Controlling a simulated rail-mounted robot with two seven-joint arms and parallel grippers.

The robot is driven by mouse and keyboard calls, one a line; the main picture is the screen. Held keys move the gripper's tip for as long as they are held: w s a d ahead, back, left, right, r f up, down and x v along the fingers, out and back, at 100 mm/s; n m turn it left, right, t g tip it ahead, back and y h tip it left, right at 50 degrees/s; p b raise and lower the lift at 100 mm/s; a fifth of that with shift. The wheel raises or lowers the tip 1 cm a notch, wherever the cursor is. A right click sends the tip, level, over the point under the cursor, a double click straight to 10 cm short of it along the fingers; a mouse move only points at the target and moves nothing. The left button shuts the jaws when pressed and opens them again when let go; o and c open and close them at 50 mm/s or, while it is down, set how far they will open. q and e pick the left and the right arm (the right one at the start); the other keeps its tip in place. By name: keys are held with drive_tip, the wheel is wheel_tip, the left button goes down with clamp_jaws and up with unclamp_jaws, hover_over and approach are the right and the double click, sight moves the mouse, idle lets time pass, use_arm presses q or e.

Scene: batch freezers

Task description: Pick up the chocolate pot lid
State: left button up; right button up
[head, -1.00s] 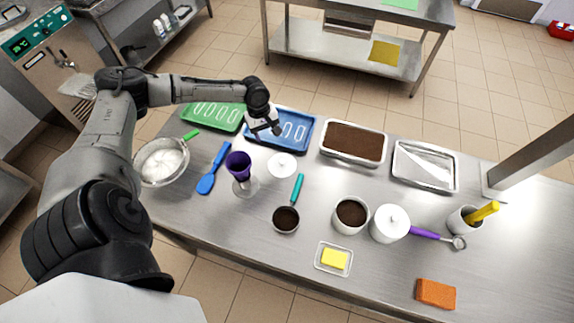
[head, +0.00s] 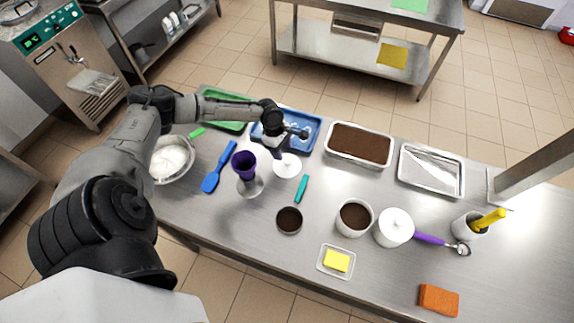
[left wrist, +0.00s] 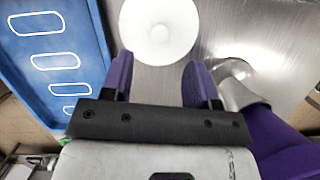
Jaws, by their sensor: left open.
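The chocolate pot lid (head: 292,167), a round white disc with a small knob, lies on the steel table. In the left wrist view the lid (left wrist: 178,30) is just beyond the fingertips, near the top edge. My left gripper (left wrist: 160,76) is open and empty, with purple fingers apart. In the head view my left gripper (head: 278,153) is over the lid's back left side and partly covers it. The chocolate pot (head: 355,232), white and uncovered with brown contents, stands to the right. My right gripper is not in view.
A purple cup (head: 243,163) in a metal stand is close on the left of the lid. A blue tray (head: 314,130) lies behind it. A teal-handled scoop (head: 302,188) lies in front. A covered white pot (head: 394,232) stands right of the chocolate pot.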

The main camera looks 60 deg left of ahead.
sight(287, 161)
use_arm(q)
drive_tip(key=shift+x, duration=3.1)
drive_tip(key=shift+d, duration=0.1)
drive_tip(key=shift+c, duration=0.3)
drive_tip(key=c, duration=0.9)
drive_tip(key=shift+c, duration=0.2)
drive_tip(key=shift+r, duration=0.2)
